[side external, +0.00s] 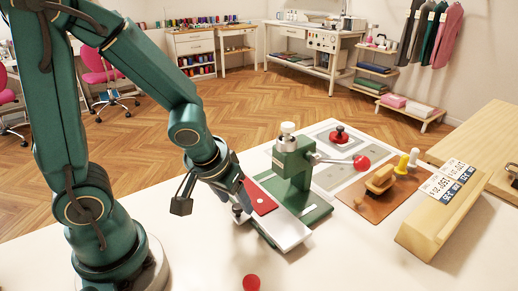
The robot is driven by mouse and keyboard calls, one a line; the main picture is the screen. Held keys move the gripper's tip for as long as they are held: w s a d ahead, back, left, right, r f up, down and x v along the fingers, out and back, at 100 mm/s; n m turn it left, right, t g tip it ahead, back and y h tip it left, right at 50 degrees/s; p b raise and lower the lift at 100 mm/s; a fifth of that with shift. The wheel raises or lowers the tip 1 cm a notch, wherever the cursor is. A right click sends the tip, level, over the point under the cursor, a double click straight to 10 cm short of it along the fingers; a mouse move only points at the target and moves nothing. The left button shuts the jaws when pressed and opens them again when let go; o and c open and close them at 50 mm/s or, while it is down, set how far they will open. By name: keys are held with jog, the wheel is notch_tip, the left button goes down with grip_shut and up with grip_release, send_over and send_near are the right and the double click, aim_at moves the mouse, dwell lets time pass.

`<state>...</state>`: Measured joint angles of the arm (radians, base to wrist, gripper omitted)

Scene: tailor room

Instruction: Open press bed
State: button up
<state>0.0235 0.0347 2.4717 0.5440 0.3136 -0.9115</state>
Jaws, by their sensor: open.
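The green press (295,165) stands on the white table, with a silver knob on top and a side lever ending in a red ball (361,162). A red piece (260,198) with a small light dot lies on the bed, left of the press column. My gripper (239,207) is open at the bed's left end, pointing down. A small dark knob-like part shows at its tips; I cannot tell whether it belongs to the bed or whether the fingers touch it.
A red ball (251,283) is near the front edge. Right of the press are a mat with a red-knobbed piece (339,135), a brown board (377,195) with a wooden-handled tool, and a wooden block (440,215) with number cards. The table's front middle is mostly clear.

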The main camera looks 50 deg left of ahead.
jog(key=shift+v, duration=2.15)
jog(key=s+d+r+m+t+h, duration=0.1)
jog(key=s+d+r+m, duration=0.1)
jog(key=s+r+m, duration=0.2)
notch_tip(320, 180, up, 3)
jog(key=shift+s+d+f+m+h, duration=0.1)
jog(key=shift+s+d+m+h, duration=0.25)
jog(key=shift+s, duration=0.2)
